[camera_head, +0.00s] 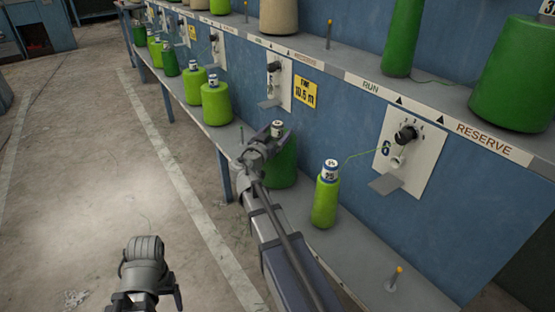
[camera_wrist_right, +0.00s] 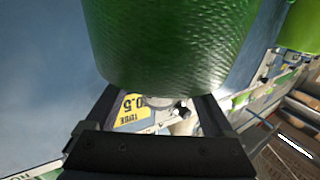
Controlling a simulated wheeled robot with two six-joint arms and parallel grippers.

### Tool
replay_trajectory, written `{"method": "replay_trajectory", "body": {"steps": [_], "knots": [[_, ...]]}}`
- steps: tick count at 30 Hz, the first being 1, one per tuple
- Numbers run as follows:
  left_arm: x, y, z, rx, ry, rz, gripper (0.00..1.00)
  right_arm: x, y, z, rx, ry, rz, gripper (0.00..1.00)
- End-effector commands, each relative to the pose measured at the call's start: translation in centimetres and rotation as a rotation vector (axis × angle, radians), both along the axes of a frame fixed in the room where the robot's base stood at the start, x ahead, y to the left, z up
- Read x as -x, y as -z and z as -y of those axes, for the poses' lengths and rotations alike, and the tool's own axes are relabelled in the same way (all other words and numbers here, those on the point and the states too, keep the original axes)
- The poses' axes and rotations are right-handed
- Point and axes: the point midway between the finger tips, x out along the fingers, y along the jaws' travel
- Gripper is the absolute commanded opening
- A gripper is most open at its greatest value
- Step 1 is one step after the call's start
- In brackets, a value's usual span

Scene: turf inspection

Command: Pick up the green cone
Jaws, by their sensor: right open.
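A dark green cone of yarn (camera_head: 284,168) stands upright on the lower shelf, partly hidden behind my right gripper (camera_head: 266,146). Its narrow top with a pale label shows just past the jaws. In the right wrist view, which is upside down, the same dark green cone (camera_wrist_right: 170,40) fills the upper middle. The two fingers of my right gripper (camera_wrist_right: 160,112) are apart, one on each side below it in the picture. I cannot tell whether they touch it. My left gripper (camera_head: 145,258) is low at the left over the floor; its jaws are unclear.
A lighter green cone (camera_head: 325,198) stands close to the right, its thread running to a white panel (camera_head: 408,150). More light green cones (camera_head: 216,103) stand farther left. Large cones (camera_head: 515,75) sit on the upper shelf. A bare peg (camera_head: 394,279) stands at the front right.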

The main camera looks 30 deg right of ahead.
Motion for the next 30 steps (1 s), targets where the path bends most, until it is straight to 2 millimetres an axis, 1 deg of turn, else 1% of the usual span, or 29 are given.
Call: {"method": "replay_trajectory", "body": {"steps": [2, 8, 30], "knots": [[0.00, -0.01, 0.00, 0.000, 0.000, 0.000, 0.80, -0.42, -0.01, 0.51, 0.000, 0.000, 0.000, 0.87], [0.00, -0.01, 0.00, 0.000, 0.000, 0.000, 0.80, -0.35, -0.01, 0.48, 0.000, -0.001, 0.000, 0.86], [0.00, -0.01, 0.00, 0.000, 0.000, 0.000, 0.80, -0.31, -0.01, 0.48, 0.000, 0.000, 0.000, 0.03]]}}
